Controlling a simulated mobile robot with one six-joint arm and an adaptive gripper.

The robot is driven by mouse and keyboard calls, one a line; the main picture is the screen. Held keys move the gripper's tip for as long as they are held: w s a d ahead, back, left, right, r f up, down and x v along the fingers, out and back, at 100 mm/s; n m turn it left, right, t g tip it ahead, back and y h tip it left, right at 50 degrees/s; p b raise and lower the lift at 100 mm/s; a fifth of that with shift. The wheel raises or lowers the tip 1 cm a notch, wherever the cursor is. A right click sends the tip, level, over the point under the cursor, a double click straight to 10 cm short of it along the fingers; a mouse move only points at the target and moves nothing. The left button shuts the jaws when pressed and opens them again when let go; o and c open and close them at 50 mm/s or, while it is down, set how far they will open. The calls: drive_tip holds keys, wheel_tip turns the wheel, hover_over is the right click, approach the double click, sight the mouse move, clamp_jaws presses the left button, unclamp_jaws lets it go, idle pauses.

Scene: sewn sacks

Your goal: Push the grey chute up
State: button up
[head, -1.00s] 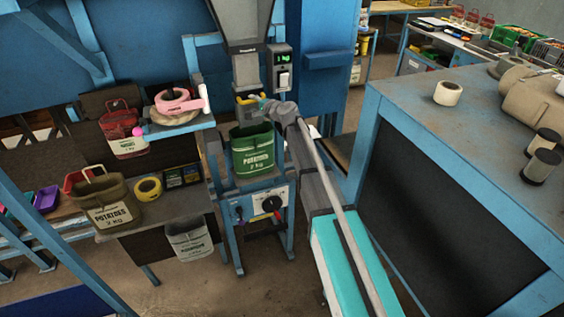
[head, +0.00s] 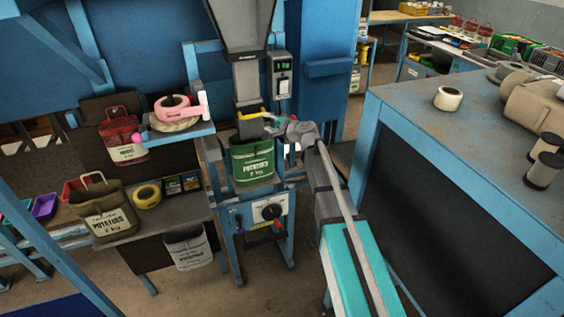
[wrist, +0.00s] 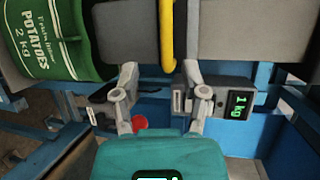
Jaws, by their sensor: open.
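The grey chute (head: 247,80) hangs upright below the hopper, its lower end at the mouth of a green potato sack (head: 252,162). A yellow handle (head: 250,115) is on the chute's front. In the wrist view, the open fingers of my gripper (wrist: 160,74) stand on either side of the yellow handle's end (wrist: 167,38), in front of the chute (wrist: 240,32). Whether they touch it, I cannot tell. The green sack (wrist: 45,40) is at the left there.
A scale display (head: 283,65) reading 1 kg is right of the chute. A shelf (head: 180,133) with pink tape is at the left. A large blue table (head: 400,95) stands close to my arm at the right.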

drive_tip(key=f+v, duration=0.1)
drive_tip(key=v, duration=0.5)
drive_tip(key=s+f+n+g+h+b, duration=0.1)
drive_tip(key=s+f+n+g, duration=0.3)
drive_tip(key=s+f, duration=0.4)
drive_tip(key=shift+f+n+h+b, duration=0.3)
drive_tip(key=shift+n+b, duration=0.2)
drive_tip(key=shift+b, duration=0.3)
drive_tip(key=shift+d+r, duration=0.1)
drive_tip(key=shift+d, duration=0.05)
drive_tip(key=m+t+y+p, duration=0.2)
drive_tip(key=m+t+p, duration=0.2)
drive_tip(key=m, duration=0.1)
approach(254, 116)
drive_tip(key=f+v, duration=0.1)
drive_tip(key=v, duration=0.2)
drive_tip(key=shift+d+r, duration=0.1)
drive_tip(key=shift+r, duration=0.45)
drive_tip(key=b+x, duration=0.1)
drive_tip(key=x, duration=0.8)
drive_tip(key=b+x, duration=0.1)
drive_tip(key=x, duration=0.3)
drive_tip(key=shift+w+f+b, duration=0.3)
drive_tip(key=shift+f+b, duration=0.05)
drive_tip(key=shift+c, duration=0.2)
